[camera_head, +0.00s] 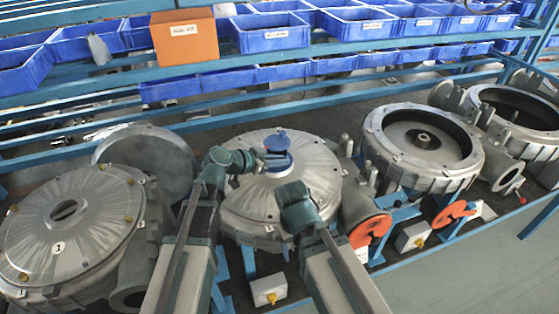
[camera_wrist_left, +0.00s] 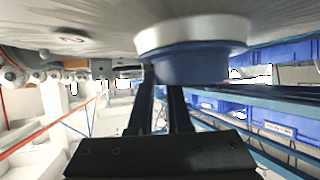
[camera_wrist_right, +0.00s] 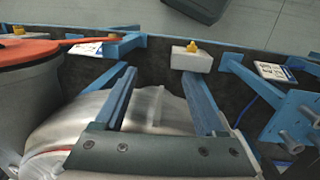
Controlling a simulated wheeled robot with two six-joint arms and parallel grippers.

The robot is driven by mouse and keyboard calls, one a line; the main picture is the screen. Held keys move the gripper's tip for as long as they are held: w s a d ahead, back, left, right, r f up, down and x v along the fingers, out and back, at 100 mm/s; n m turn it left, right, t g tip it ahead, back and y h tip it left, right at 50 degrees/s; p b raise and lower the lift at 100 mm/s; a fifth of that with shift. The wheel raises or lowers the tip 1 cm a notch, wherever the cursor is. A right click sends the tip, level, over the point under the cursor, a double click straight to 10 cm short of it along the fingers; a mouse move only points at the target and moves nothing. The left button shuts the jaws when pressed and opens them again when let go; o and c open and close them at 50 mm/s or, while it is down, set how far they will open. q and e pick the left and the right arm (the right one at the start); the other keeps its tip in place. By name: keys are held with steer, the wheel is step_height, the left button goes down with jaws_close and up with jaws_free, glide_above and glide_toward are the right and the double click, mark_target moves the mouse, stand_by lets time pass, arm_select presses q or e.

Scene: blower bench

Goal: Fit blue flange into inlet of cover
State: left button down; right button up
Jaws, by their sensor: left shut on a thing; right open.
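The blue flange (camera_head: 277,143) is above the middle of the silver cover (camera_head: 318,178) on the centre blower. My left gripper (camera_head: 262,161) is shut on the flange and reaches it from the left. In the left wrist view, the blue flange (camera_wrist_left: 190,68) is at the fingertips, with a pale ring between it and the cover surface (camera_wrist_left: 90,30). The inlet is hidden, and I cannot tell whether the flange is seated. My right gripper (camera_head: 291,192) is over the cover's front part. In the right wrist view its fingers (camera_wrist_right: 161,98) are apart and empty.
A closed blower (camera_head: 60,225) stands left, and an open housing (camera_head: 420,140) stands right. Blue bins (camera_head: 275,35) and an orange box (camera_head: 184,36) fill the shelves behind. Small switch boxes (camera_head: 268,291) line the front edge.

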arm_select(q)
steer(key=c, duration=0.8)
jaws_free()
steer(key=shift+o, duration=0.2)
steer(key=p+v, duration=0.6)
steer(key=v, duration=0.7)
steer(key=shift+s+a, duration=0.2)
steer(key=shift+a, duration=0.1)
steer(key=shift+r, duration=0.15)
